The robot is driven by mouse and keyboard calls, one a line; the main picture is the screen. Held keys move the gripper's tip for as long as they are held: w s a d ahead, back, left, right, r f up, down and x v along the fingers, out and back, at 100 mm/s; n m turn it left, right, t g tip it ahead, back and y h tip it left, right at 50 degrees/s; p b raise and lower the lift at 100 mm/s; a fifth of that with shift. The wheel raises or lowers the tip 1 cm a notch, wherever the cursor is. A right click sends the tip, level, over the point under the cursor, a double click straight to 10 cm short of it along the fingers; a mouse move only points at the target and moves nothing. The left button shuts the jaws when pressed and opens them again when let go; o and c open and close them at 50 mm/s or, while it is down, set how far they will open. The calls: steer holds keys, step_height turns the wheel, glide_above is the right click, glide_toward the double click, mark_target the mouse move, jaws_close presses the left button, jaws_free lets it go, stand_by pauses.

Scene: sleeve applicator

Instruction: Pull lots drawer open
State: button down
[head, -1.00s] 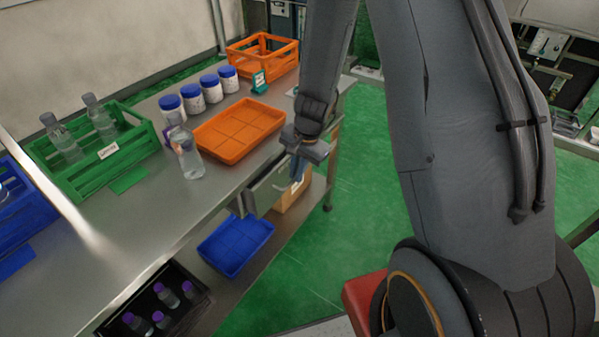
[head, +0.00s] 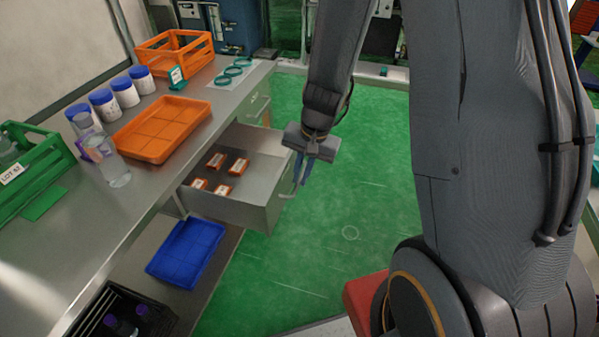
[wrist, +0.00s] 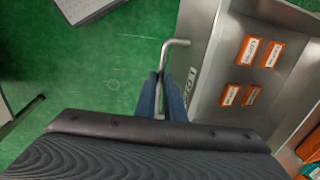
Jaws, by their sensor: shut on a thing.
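The lots drawer (head: 237,208) is a grey metal drawer under the bench top, and it stands well out from the bench. Several orange and white labelled packs (head: 215,160) lie inside it. My gripper (head: 302,172) is at the drawer front, with its blue fingers shut on the bar handle (head: 291,190). In the wrist view the fingers (wrist: 162,98) are around the handle (wrist: 176,43), whose bent end shows beyond them. The drawer front and packs (wrist: 249,49) show to the right there. The fingers hide part of the handle.
An orange tray (head: 205,113), blue-lidded jars (head: 123,92), a bottle (head: 107,165), a green crate (head: 47,173) and an orange crate (head: 177,67) stand on the bench. A blue tray (head: 187,252) lies below. Green floor (head: 350,190) right of the drawer is clear.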

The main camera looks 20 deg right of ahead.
steer(key=shift+s+d, duration=0.1)
steer(key=shift+d, duration=0.15)
steer(key=c, duration=2.1)
jaws_free()
steer(key=shift+r, duration=0.1)
steer(key=shift+s+d+r+p, duration=0.1)
steer(key=shift+s+d+r, duration=0.1)
steer(key=shift+r, duration=1.05)
steer(key=shift+s+d+r+p, duration=0.15)
steer(key=shift+d+r, duration=0.1)
steer(key=shift+r, duration=1)
steer(key=shift+s+d+r+p, duration=0.1)
steer(key=shift+s+d+r, duration=0.1)
steer(key=shift+r, duration=1.05)
steer(key=shift+s+d+r+n+g+h, duration=0.15)
steer(key=shift+s+r+n+h, duration=0.15)
steer(key=shift+s+r+n, duration=1.2)
steer(key=shift+s+d+r+n+g+h, duration=0.25)
steer(key=shift+s+n, duration=0.5)
steer(key=shift+s, duration=1.65)
steer(key=shift+s+d+r+n+t+h, duration=0.1)
steer(key=shift+s+r+n+h, duration=0.4)
steer(key=shift+s+n, duration=1.05)
